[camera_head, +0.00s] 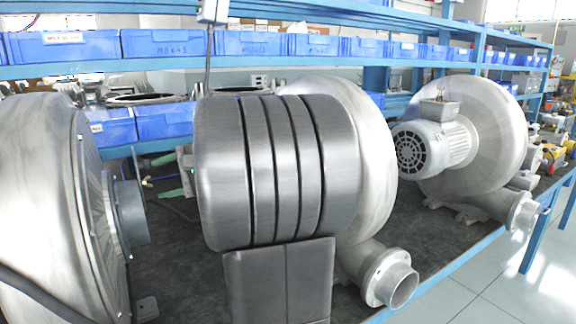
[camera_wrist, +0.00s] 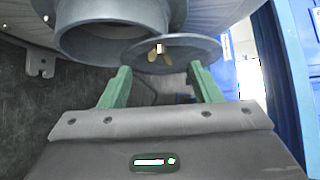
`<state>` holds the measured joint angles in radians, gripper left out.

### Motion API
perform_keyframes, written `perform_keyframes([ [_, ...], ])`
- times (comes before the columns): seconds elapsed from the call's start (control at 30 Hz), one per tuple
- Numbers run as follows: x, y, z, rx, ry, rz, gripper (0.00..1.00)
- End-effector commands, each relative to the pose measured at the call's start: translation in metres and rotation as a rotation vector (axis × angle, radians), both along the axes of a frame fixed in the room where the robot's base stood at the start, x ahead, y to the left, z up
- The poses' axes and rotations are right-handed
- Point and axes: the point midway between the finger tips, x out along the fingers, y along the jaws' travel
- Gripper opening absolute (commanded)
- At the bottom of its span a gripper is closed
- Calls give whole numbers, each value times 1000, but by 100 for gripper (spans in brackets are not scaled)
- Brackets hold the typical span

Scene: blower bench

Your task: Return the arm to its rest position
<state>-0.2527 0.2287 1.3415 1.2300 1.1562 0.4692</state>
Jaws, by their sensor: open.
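My gripper (camera_head: 166,176) shows in the head view as green fingers behind the left side of my arm. In the wrist view my gripper (camera_wrist: 158,76) has its two green fingers spread apart with nothing between them. Just beyond the fingertips is a round grey disc (camera_wrist: 195,50) with a brass wing-shaped piece (camera_wrist: 159,53) at its middle. The disc overlaps the right edge of a grey round pipe opening (camera_wrist: 100,42); I cannot tell how they join. My arm covers the middle of the head view.
A large blower (camera_head: 40,200) with a grey round port (camera_head: 131,213) stands at left. Another blower (camera_head: 375,150) is behind my arm, and one with a motor (camera_head: 480,140) stands at right. Blue bins (camera_head: 165,44) line the shelf above. Dark bench top (camera_head: 440,240) shows between blowers.

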Motion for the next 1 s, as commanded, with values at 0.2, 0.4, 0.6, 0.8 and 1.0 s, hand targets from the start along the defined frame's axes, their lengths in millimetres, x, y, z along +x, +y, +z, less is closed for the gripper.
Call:
perform_keyframes([
  [0.2,-4,-26,9,-1,0,-2,57],
  [0.4,-6,-33,11,0,2,1,57],
  [0.6,-6,-33,11,0,2,1,57],
  [0.8,-7,-34,10,-5,1,1,57],
  [1.0,-11,-37,3,-31,-1,2,57],
])
